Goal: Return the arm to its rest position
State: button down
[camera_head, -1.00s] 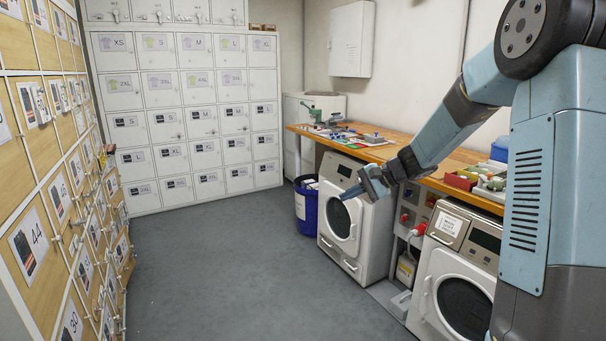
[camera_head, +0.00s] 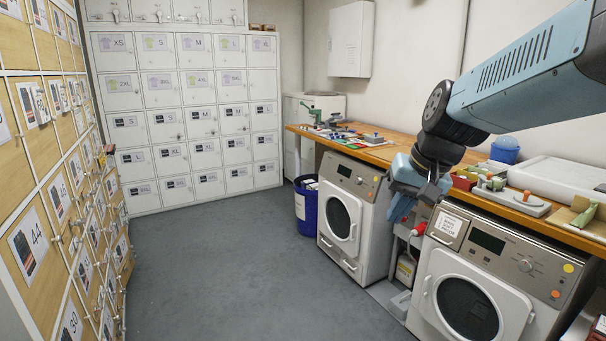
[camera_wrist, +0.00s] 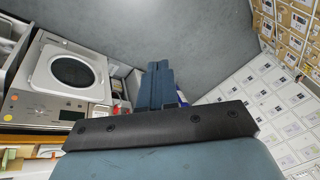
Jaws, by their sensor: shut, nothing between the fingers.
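My gripper (camera_head: 400,208) hangs at the end of my light-blue arm, on the right side of the head view. It points down, in front of the wooden worktop's edge and between the two washing machines. In the wrist view my gripper (camera_wrist: 157,85) shows two blue fingers lying together, with nothing between them. The fingers are clear of the floor and hold nothing.
Two white front-loading machines (camera_head: 350,225) (camera_head: 510,265) stand under the wooden worktop (camera_head: 400,150). A blue bin (camera_head: 307,207) stands beside the far machine. Lockers (camera_head: 190,120) line the back and wooden drawers (camera_head: 50,190) the left. The grey floor (camera_head: 230,270) between is clear.

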jog(key=s+d+t+h, duration=0.1)
jog(key=s+d, duration=0.1)
jog(key=s, duration=0.3)
jog(key=s+d+n+t+h, duration=0.1)
jog(key=s+d, duration=0.2)
jog(key=s, duration=0.2)
jog(key=shift+d+r+h, duration=0.35)
jog(key=shift+r+h, duration=0.05)
jog(key=shift+r, duration=0.05)
jog(key=c, duration=1.8)
grip_release()
jog(key=shift+c, duration=0.2)
